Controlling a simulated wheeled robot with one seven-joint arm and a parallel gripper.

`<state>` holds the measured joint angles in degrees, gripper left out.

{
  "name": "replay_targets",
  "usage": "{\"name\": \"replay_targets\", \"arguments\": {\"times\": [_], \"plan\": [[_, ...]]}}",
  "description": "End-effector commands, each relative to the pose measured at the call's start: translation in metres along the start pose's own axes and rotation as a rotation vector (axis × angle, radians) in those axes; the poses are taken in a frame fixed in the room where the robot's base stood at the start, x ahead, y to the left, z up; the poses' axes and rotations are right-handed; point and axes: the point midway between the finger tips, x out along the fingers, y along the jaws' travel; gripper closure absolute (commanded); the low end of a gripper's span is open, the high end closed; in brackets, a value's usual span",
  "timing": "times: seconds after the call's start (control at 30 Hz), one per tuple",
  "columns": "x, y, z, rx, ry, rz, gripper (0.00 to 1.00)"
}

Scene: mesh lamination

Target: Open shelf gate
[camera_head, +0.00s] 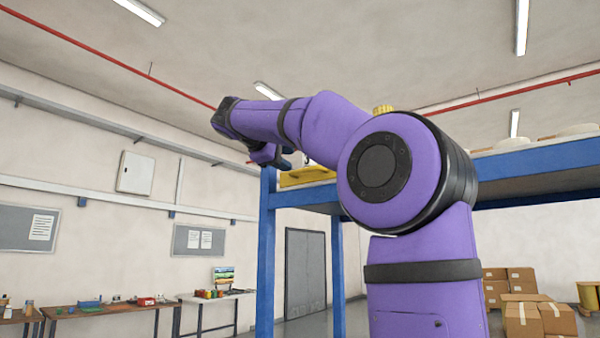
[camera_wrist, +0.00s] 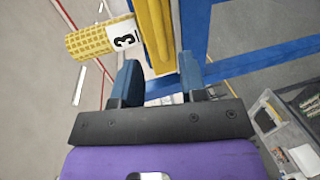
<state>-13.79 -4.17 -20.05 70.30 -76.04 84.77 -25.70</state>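The blue shelf frame (camera_head: 266,250) stands behind my arm in the head view. A yellow piece (camera_head: 307,176), which looks like the gate, sits at its upper level, partly hidden by my arm. In the wrist view a yellow bar (camera_wrist: 155,32) runs from the top edge down toward the gap between my fingers. My gripper (camera_wrist: 159,66) is open, with its two blue fingers apart on either side of the bar's lower end. I cannot tell whether they touch it. In the head view my gripper (camera_head: 278,157) is near the shelf's left corner.
A yellow textured cylinder (camera_wrist: 92,40) with a label "3" (camera_wrist: 124,39) is left of the bar. Blue shelf beams (camera_wrist: 265,58) cross at the right. Cardboard boxes (camera_head: 540,318) stand on the floor at right; workbenches (camera_head: 100,311) line the left wall.

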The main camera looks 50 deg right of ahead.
Motion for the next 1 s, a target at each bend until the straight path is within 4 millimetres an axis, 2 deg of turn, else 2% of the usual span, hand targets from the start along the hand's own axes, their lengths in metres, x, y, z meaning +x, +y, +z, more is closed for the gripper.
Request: {"name": "replay_targets", "arguments": {"times": [0.2, 0.4, 0.6, 0.87, 0.9, 1.0], "plan": [[0.04, -0.001, 0.0, -0.001, -0.002, 0.0, 0.61], [0.067, -0.001, 0.0, 0.0, -0.001, -0.001, 0.61], [0.079, -0.001, -0.001, 0.0, 0.002, -0.001, 0.61], [0.08, -0.001, -0.001, 0.0, 0.002, -0.001, 0.61], [0.08, -0.001, -0.001, 0.0, 0.002, -0.001, 0.66], [0.08, -0.001, -0.001, 0.0, 0.002, -0.001, 0.89]]}}
